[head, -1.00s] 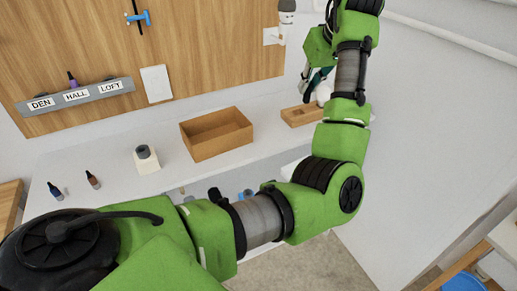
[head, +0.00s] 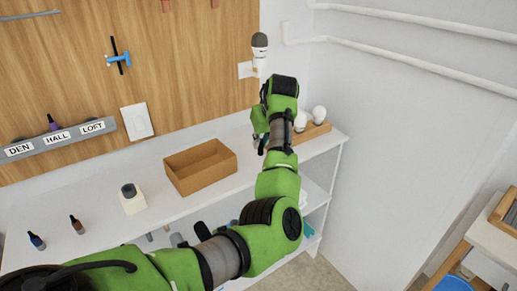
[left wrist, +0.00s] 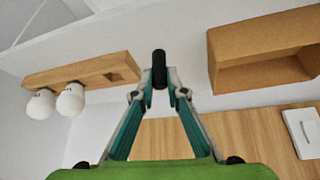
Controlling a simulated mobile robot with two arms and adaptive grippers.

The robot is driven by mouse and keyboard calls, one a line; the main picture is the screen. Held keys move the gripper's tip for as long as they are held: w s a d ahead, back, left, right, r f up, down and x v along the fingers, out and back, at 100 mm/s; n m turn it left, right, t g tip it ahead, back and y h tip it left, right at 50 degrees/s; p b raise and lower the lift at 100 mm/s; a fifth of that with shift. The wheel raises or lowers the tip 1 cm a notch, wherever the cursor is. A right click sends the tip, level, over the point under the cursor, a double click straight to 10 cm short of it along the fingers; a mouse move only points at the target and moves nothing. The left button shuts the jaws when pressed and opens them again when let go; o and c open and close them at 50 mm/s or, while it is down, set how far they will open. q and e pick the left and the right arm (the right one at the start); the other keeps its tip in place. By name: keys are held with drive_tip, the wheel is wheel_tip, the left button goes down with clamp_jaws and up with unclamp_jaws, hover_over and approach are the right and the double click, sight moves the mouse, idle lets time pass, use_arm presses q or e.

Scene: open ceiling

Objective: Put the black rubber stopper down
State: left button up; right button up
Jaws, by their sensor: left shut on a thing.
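The black rubber stopper (left wrist: 159,68) is between the fingertips of my left gripper (left wrist: 160,88) in the left wrist view. My left gripper is shut on it. The stopper appears as a dark upright cylinder, clear of other things in that picture. In the head view, my left gripper (head: 260,145) is over the back of the white shelf top (head: 90,215), between the open brown box and the wooden block. The stopper cannot be made out there, as my arm covers much of that spot. My right gripper is not in view.
The open brown box (head: 200,168) stands left of my gripper. A wooden block (head: 312,132) with two white bulbs (head: 319,113) is to its right; a square hole shows in the left wrist view (left wrist: 118,76). A white holder (head: 132,200) and dark bottles (head: 77,225) stand further left.

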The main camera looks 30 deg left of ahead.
sight(259, 152)
use_arm(q)
drive_tip(key=shift+w+a+f, duration=0.15)
drive_tip(key=shift+a+f, duration=0.25)
drive_tip(key=shift+f, duration=0.15)
drive_tip(key=f, duration=0.1)
drive_tip(key=f+p, duration=0.1)
drive_tip(key=f, duration=0.1)
drive_tip(key=shift+a+f, duration=0.1)
drive_tip(key=shift+a, duration=0.15)
drive_tip(key=shift+w+f, duration=0.1)
drive_tip(key=shift+f, duration=0.1)
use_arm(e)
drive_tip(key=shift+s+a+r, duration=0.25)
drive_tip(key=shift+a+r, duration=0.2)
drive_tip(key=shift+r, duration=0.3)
use_arm(q)
drive_tip(key=shift+f, duration=0.15)
drive_tip(key=o, duration=0.8)
drive_tip(key=shift+o, duration=0.2)
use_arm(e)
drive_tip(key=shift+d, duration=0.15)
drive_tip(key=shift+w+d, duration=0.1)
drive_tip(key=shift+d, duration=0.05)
